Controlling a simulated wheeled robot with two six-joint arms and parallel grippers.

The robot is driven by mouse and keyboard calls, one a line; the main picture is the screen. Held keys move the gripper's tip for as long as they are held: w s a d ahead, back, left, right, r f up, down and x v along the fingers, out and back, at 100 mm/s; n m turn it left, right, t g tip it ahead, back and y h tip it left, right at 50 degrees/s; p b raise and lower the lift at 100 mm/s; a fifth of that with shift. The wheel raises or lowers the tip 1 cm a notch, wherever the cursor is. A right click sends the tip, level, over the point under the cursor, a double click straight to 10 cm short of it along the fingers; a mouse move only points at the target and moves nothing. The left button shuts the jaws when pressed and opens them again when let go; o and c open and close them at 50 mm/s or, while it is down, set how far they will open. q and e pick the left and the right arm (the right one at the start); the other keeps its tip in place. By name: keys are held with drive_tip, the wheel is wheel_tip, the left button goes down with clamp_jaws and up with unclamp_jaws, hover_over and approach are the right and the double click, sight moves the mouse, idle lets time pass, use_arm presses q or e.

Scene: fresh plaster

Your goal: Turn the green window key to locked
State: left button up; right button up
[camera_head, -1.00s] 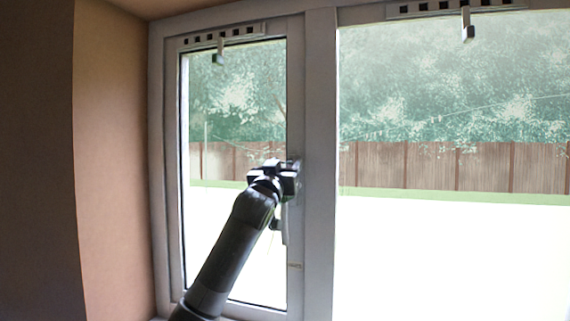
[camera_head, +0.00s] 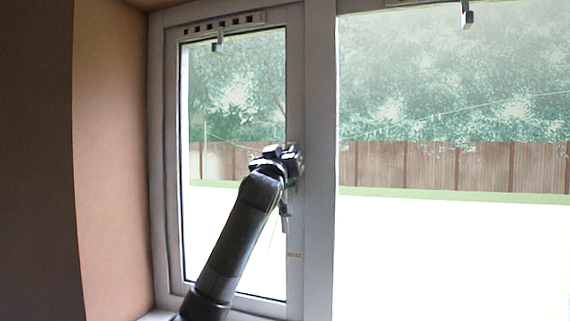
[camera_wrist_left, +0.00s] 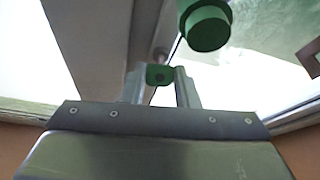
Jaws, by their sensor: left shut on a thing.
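The green window key (camera_wrist_left: 159,75) shows in the left wrist view between the two fingers of my left gripper (camera_wrist_left: 160,86), which is shut on it. A larger round green piece (camera_wrist_left: 208,28) sits just above and to the right of the key in that view. In the head view, my left gripper (camera_head: 285,160) is at the right-hand stile of the small left window. It hides the key and most of the lock there. A grey handle part (camera_head: 284,222) hangs just below the gripper. The key's exact angle is hard to tell. My right gripper is not in view.
The white window frame (camera_head: 320,180) has a post between the small left pane and the large right pane. A vent strip (camera_head: 240,24) with a small latch (camera_head: 218,44) runs along the top left. A brown wall (camera_head: 112,160) stands close on the left.

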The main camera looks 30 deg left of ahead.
use_arm(q)
drive_tip(key=n+g+y+b, duration=0.1)
drive_tip(key=n+b, duration=0.2)
drive_tip(key=n, duration=0.1)
drive_tip(key=n+g+y+b, duration=0.1)
drive_tip(key=n+y+b, duration=0.1)
drive_tip(key=n+b, duration=0.1)
drive_tip(key=shift+d+f+n, duration=0.1)
drive_tip(key=shift+d+n, duration=0.1)
drive_tip(key=shift+n, duration=0.2)
drive_tip(key=n+g+y+b, duration=0.1)
drive_tip(key=n+b, duration=0.1)
drive_tip(key=n, duration=0.1)
drive_tip(key=shift+g, duration=0.4)
drive_tip(key=n, duration=0.2)
drive_tip(key=n+g, duration=0.1)
drive_tip(key=n, duration=0.1)
drive_tip(key=shift+d+r+n+g+b, duration=0.1)
drive_tip(key=shift+r+n+g+b, duration=0.2)
drive_tip(key=shift+r+b, duration=0.05)
drive_tip(key=n+g, duration=0.1)
drive_tip(key=n, duration=0.2)
drive_tip(key=shift+r, duration=0.1)
drive_tip(key=shift+n, duration=0.4)
drive_tip(key=o, duration=1)
